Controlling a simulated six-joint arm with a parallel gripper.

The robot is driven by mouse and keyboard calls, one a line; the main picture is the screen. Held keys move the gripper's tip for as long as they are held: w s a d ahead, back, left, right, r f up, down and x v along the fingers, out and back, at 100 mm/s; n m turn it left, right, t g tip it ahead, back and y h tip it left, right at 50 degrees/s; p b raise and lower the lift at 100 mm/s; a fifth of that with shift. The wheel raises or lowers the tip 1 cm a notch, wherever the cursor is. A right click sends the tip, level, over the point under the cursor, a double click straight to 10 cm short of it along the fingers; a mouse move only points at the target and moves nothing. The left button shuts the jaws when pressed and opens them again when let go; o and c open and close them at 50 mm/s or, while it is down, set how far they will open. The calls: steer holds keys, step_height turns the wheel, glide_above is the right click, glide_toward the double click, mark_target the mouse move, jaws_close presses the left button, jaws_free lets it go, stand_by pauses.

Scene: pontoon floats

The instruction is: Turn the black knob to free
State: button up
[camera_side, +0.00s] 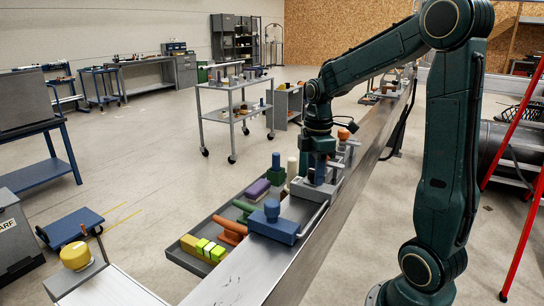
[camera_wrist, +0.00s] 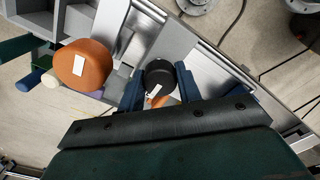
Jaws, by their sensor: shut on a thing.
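The black knob (camera_wrist: 159,74) shows in the wrist view, with a white pointer mark on its lower part and a small orange piece (camera_wrist: 157,101) just below it. My gripper (camera_wrist: 160,80) has its two blue fingers on either side of the knob and is shut on it. In the side view my gripper (camera_side: 318,176) points down over a grey block (camera_side: 314,192) on the long metal rail; the knob is hidden there behind the fingers. No "free" lettering is readable in either view.
An orange knob (camera_wrist: 84,66) with a white mark stands left of the black one. A grey tray (camera_side: 187,262) with several coloured pieces lies beside the rail (camera_side: 243,272). A blue block with a round knob (camera_side: 272,224) sits nearer on the rail. A red ladder (camera_side: 519,190) stands at right.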

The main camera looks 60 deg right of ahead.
stand_by(0.4)
steer(key=o, duration=1)
steer(key=shift+r, duration=0.15)
step_height(320, 180, up, 14)
steer(key=shift+f, duration=0.2)
steer(key=shift+a, duration=0.1)
steer(key=s+a+f+m+t, duration=0.2)
steer(key=s+a+f+m, duration=0.1)
steer(key=a, duration=0.5)
steer(key=s+a+f+m+t, duration=0.3)
steer(key=s+a+m, duration=0.3)
steer(key=a, duration=0.3)
steer(key=shift+s+f+t, duration=0.3)
steer(key=shift+s+f, duration=0.35)
steer(key=shift+s, duration=0.2)
